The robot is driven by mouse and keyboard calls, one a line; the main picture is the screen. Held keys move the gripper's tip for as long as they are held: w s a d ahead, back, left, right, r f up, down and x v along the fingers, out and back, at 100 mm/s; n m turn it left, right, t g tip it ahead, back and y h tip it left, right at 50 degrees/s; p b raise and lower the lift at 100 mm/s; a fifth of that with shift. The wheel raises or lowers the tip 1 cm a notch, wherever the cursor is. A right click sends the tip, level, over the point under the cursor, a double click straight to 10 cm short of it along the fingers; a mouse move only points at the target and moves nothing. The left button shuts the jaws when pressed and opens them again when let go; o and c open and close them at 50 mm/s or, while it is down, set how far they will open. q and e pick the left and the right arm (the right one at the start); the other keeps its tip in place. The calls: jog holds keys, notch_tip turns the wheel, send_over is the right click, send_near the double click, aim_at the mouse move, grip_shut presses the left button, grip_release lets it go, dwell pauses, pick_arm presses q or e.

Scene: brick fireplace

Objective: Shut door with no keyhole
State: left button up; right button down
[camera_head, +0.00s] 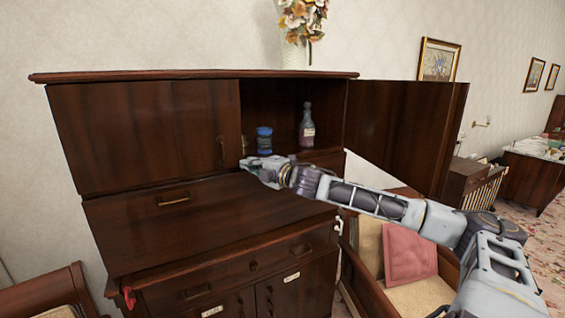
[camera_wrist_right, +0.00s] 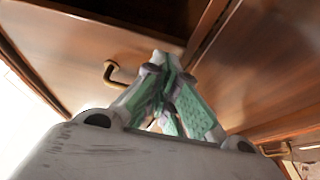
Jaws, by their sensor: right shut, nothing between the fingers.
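The dark wooden cabinet (camera_head: 200,75) has a closed left upper door (camera_head: 150,130) with a brass handle (camera_head: 221,150). The right upper door (camera_head: 410,125) stands wide open, swung out to the right; I see no keyhole on the face it shows. My right gripper (camera_head: 246,163) is shut and empty, in front of the cabinet just below the open compartment and right of the closed door's handle. In the right wrist view, its fingers (camera_wrist_right: 168,88) are together near a brass handle (camera_wrist_right: 110,73) on a wooden panel, apparently without gripping it. My left gripper is out of view.
A blue jar (camera_head: 264,140) and a purple bottle (camera_head: 307,126) stand inside the open compartment. A chair with a pink cushion (camera_head: 408,253) is below the open door, near my right arm.

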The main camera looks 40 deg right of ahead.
jog(key=shift+s+d+f, duration=0.1)
jog(key=shift+d+f, duration=0.05)
jog(key=shift+d, duration=0.25)
dwell(0.3)
jog(key=shift+d, duration=0.15)
jog(key=shift+s+d, duration=0.35)
jog(key=shift+d, duration=0.25)
jog(key=d+p, duration=0.1)
jog(key=s+d+p, duration=0.1)
jog(key=d, duration=0.1)
jog(key=s+d+p, duration=0.1)
jog(key=d, duration=0.1)
jog(key=shift+s+p, duration=0.2)
jog(key=shift+p, duration=0.1)
dwell(0.9)
jog(key=shift+s+d, duration=0.15)
jog(key=shift+d, duration=0.1)
